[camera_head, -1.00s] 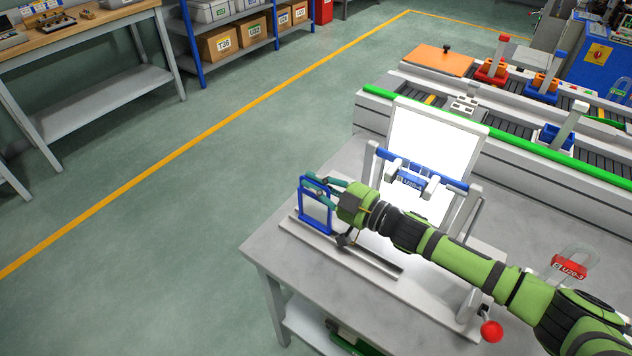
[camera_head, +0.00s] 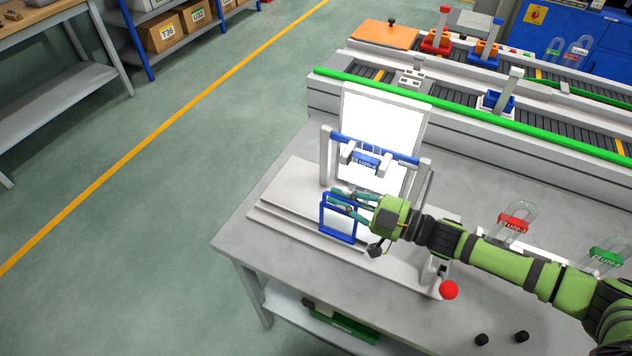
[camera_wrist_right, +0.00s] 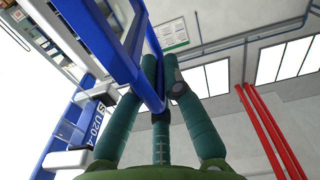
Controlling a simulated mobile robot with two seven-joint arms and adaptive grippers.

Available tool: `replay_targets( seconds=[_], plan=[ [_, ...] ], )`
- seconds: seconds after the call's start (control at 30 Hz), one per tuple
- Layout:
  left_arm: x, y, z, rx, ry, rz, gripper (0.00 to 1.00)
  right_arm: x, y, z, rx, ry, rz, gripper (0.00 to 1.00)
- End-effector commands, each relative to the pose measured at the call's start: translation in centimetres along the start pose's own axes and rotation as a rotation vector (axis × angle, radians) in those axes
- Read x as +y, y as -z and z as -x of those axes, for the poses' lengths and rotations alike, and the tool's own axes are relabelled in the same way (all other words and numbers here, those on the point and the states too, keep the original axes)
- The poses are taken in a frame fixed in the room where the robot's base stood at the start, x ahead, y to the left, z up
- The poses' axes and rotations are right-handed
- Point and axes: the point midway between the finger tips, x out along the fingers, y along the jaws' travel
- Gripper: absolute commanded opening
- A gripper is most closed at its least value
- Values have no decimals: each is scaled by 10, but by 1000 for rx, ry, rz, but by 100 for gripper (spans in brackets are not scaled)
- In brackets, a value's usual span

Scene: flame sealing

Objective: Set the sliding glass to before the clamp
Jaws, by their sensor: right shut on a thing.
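The sliding glass (camera_head: 338,236) is a blue-framed upright pane on the rail of the fixture. My right gripper (camera_head: 348,198) is shut on the upper part of the glass's blue frame. In the right wrist view the blue frame (camera_wrist_right: 100,40) runs between my green fingers (camera_wrist_right: 160,85), and the labelled clamp (camera_wrist_right: 92,128) is close on the left. My left gripper is out of view.
A lit white panel (camera_head: 385,120) stands behind the clamp. A red knob (camera_head: 448,290) is at the fixture's front right. Glass pieces with red (camera_head: 513,223) and green (camera_head: 606,256) labels stand on the table at right. A conveyor (camera_head: 480,120) runs behind.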

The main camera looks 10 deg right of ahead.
Motion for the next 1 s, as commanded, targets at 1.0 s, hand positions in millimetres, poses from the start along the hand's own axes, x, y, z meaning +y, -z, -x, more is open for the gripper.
replay_targets(
  seconds=[1.0],
  plan=[
    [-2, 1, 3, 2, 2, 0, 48, 0, 1, 20, -1, 0, 0, 33]
  ],
)
